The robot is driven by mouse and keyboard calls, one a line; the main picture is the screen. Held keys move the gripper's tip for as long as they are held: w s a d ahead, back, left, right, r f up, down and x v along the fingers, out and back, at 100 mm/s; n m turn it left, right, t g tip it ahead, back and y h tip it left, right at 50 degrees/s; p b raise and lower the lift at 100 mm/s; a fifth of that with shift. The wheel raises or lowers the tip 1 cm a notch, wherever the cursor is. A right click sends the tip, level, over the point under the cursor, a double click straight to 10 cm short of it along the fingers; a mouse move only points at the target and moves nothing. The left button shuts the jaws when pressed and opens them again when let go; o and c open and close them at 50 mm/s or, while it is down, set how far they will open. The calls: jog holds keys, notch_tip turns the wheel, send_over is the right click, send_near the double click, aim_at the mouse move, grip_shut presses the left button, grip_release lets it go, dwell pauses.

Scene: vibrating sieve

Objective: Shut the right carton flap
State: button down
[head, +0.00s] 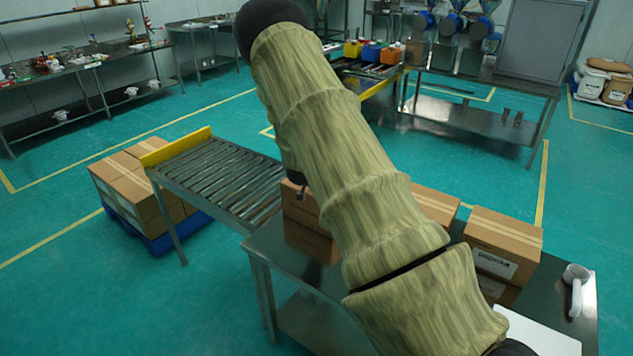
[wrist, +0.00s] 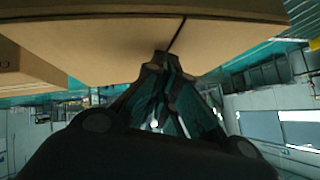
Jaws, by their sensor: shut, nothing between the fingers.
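A brown carton fills the top of the wrist view, with tan cardboard (wrist: 95,55) close in front of my gripper (wrist: 163,62). A dark seam splits the cardboard, and a panel (wrist: 225,38) lies to the right of it. I cannot tell for sure which panel is the right flap. My gripper is shut and empty, its tips at or very near the cardboard by the seam; contact is unclear. In the head view a carton (head: 302,212) on the steel table shows partly at the left of my arm, which hides the rest.
Two more cartons (head: 436,205) (head: 503,243) stand on the steel table (head: 262,243), right of my arm. A roller conveyor (head: 215,178) with a yellow end plate meets the table at the left. Stacked cartons (head: 145,190) sit on a blue pallet.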

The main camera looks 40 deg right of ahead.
jog(key=shift+r, duration=0.1)
dwell(0.4)
jog(key=shift+r+p, duration=1.95)
jog(key=shift+r, duration=0.85)
jog(key=shift+a+b, duration=0.35)
jog(key=shift+b, duration=0.1)
jog(key=s+a+r+b, duration=0.1)
jog(key=a+r+b, duration=0.1)
jog(key=a+r, duration=0.4)
jog(key=shift+a+r+b, duration=0.15)
jog(key=shift+r+b, duration=0.2)
jog(key=shift+b, duration=0.05)
jog(key=shift+s, duration=0.1)
